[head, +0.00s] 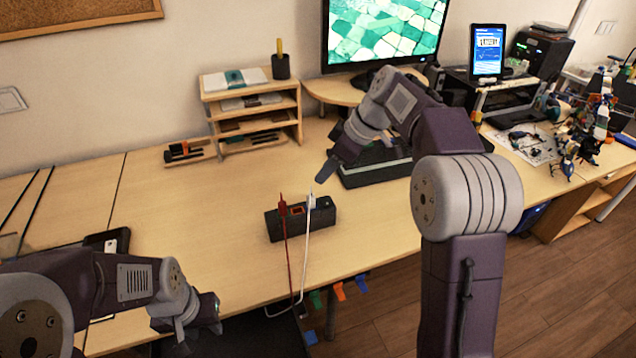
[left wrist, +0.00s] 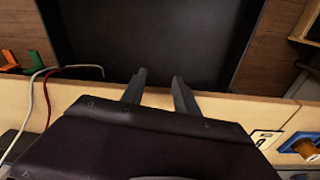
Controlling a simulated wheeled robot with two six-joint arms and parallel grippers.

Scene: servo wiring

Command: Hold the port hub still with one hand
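The port hub (head: 318,214) is a black box on the table, near its front edge. A red plug (head: 283,206) and a white plug (head: 311,201) stand up from its top, and their red and white cables run down over the table edge. My right gripper (head: 326,170) is above and behind the hub, apart from it; its finger gap cannot be made out. My left gripper (head: 208,318) is low at the front left, away from the hub. In the left wrist view its two fingers (left wrist: 158,80) are spread with nothing between them.
Green, orange and blue clips (head: 338,291) hang at the table's front edge. A wooden shelf (head: 252,107), a monitor (head: 382,35) and a dark keyboard-like slab (head: 375,172) stand behind. The tabletop left of the hub is mostly clear.

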